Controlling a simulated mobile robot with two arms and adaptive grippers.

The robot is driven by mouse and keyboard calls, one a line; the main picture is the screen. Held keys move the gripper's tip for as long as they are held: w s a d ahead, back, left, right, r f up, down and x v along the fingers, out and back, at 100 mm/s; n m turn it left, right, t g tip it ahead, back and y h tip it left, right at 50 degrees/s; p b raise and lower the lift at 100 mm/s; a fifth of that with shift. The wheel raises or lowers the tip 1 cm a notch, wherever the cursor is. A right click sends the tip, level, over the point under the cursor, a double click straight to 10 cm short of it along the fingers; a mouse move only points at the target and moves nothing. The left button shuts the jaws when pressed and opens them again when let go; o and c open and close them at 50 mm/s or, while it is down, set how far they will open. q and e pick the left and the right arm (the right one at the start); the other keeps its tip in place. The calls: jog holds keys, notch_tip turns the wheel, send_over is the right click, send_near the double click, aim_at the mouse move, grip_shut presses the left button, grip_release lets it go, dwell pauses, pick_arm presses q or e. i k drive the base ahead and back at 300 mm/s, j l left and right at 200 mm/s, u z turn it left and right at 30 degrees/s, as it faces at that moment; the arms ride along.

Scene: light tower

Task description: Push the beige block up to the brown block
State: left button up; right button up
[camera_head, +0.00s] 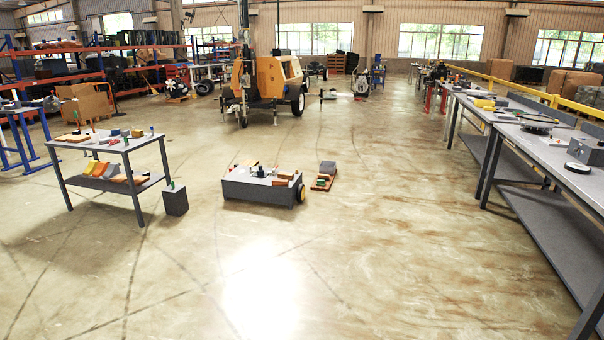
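Neither of my grippers is in view. I cannot pick out the beige block or the brown block for sure, as the small items are far off. A grey table (80,147) at the left bears several small coloured pieces, with more on its lower shelf. A low grey cart (245,190) stands on the floor near the middle, with small brownish pieces (283,178) at its right end and dark items on top.
A grey box (175,200) stands beside the table. A reddish low carrier (322,183) lies right of the cart. A long workbench (575,180) runs along the right. A yellow machine (270,78) stands behind. The floor in front is clear.

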aim_at(281, 175)
jog(key=i+u, duration=0.35)
jog(key=i, duration=1.85)
jog(key=i+j, duration=0.1)
jog(key=i, duration=1.1)
jog(key=i+z, duration=0.1)
jog(key=i, duration=1.15)
jog(key=i+z, duration=0.15)
jog(key=i, duration=0.55)
jog(key=i+j+z, duration=0.2)
jog(key=i, duration=0.45)
jog(key=l, duration=0.1)
